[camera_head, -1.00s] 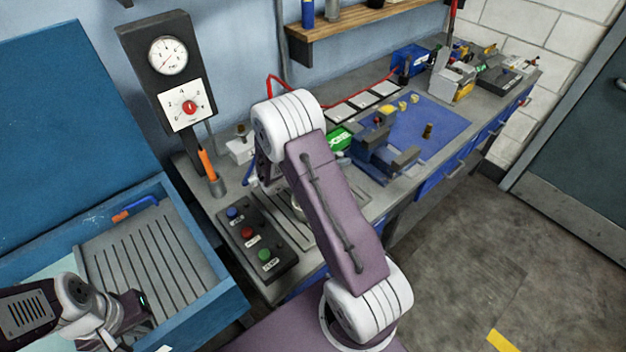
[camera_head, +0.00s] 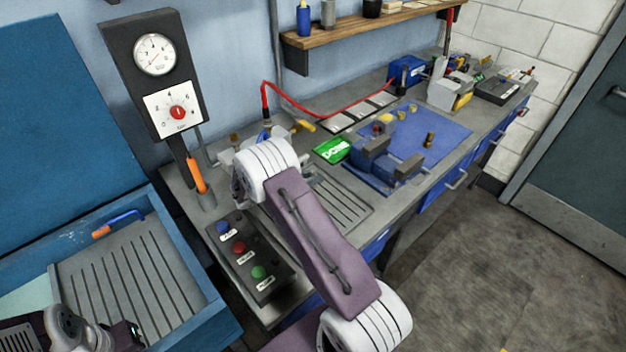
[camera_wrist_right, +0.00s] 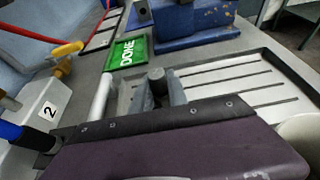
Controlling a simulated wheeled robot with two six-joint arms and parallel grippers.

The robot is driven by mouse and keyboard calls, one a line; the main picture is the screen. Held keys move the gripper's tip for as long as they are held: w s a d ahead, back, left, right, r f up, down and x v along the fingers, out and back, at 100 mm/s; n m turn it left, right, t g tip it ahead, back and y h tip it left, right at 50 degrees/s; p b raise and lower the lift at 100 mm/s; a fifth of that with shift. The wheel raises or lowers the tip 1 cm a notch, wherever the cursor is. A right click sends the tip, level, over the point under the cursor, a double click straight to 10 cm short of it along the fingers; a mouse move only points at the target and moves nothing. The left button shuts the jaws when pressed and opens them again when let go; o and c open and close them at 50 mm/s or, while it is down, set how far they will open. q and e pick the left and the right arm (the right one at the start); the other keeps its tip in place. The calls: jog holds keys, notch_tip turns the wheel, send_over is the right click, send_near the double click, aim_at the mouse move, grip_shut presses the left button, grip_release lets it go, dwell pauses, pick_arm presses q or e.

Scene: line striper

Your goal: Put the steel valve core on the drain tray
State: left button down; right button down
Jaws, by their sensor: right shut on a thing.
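My right gripper (camera_wrist_right: 156,98) is at the top edge of my purple wrist in the right wrist view, near the slotted grey tray on the bench. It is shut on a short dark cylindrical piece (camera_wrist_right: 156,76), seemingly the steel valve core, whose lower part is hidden. In the head view my white wrist joint covers this gripper and its load. The slotted tray (camera_head: 345,205), seemingly the drain tray, lies right of my right arm; it also shows in the wrist view (camera_wrist_right: 235,75). My left gripper (camera_head: 122,336) is at the bottom left, its jaws unclear.
A green DONE card (camera_head: 331,150) and a blue vise (camera_head: 385,165) are behind the slotted tray. A button box (camera_head: 248,255) and gauge panel (camera_head: 155,75) are on the left. A white block marked 2 (camera_wrist_right: 40,115) is beside the gripper. A blue bin (camera_head: 195,300) has another slotted surface.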

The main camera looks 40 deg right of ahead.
pick_arm(q)
jog(key=shift+f, duration=0.1)
pick_arm(e)
jog(key=shift+f, duration=0.1)
jog(key=c, duration=1.3)
grip_release()
pick_arm(q)
jog(key=shift+r, duration=0.3)
pick_arm(e)
jog(key=shift+r, duration=0.35)
pick_arm(q)
notch_tip(320, 180, up, 4)
jog(key=p, duration=0.4)
pick_arm(e)
jog(key=v, duration=1.1)
jog(key=shift+a, duration=0.4)
